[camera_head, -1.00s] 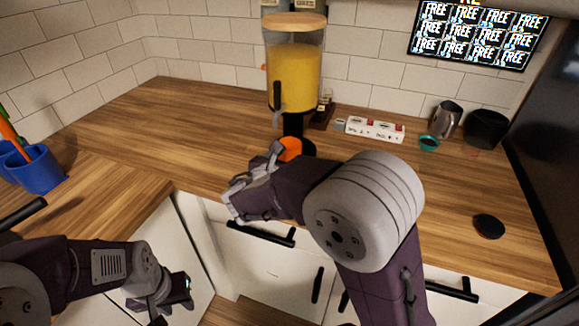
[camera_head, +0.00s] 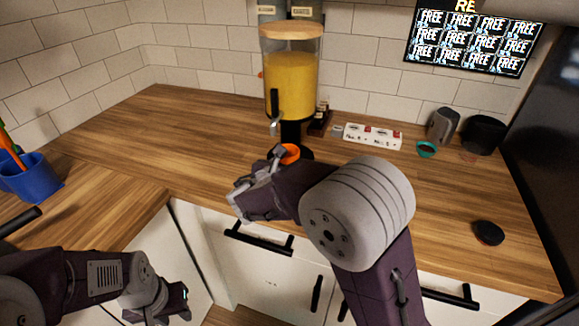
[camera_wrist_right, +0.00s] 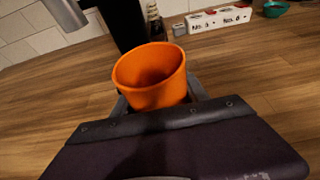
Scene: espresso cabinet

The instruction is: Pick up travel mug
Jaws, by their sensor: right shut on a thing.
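An orange open-topped cup (camera_wrist_right: 155,75), the only thing here that could be the travel mug, sits between the fingers of my right gripper (camera_wrist_right: 155,100) in the right wrist view. The gripper is shut on it. In the head view only a part of the orange cup (camera_head: 290,153) shows beside my right gripper (camera_head: 280,155), at the foot of the dispenser. My right arm hides the rest. Whether the cup's bottom touches anything is hidden. My left gripper (camera_head: 172,304) is low at the left, in front of the cabinets, empty as far as I see; its fingers are unclear.
A tall dispenser with yellow contents (camera_head: 291,85) stands just behind the cup. A white labelled box (camera_head: 373,136), a teal bowl (camera_head: 426,149), a metal pitcher (camera_head: 443,125) and a black lid (camera_head: 488,233) are to the right. A blue holder (camera_head: 32,180) is at the left.

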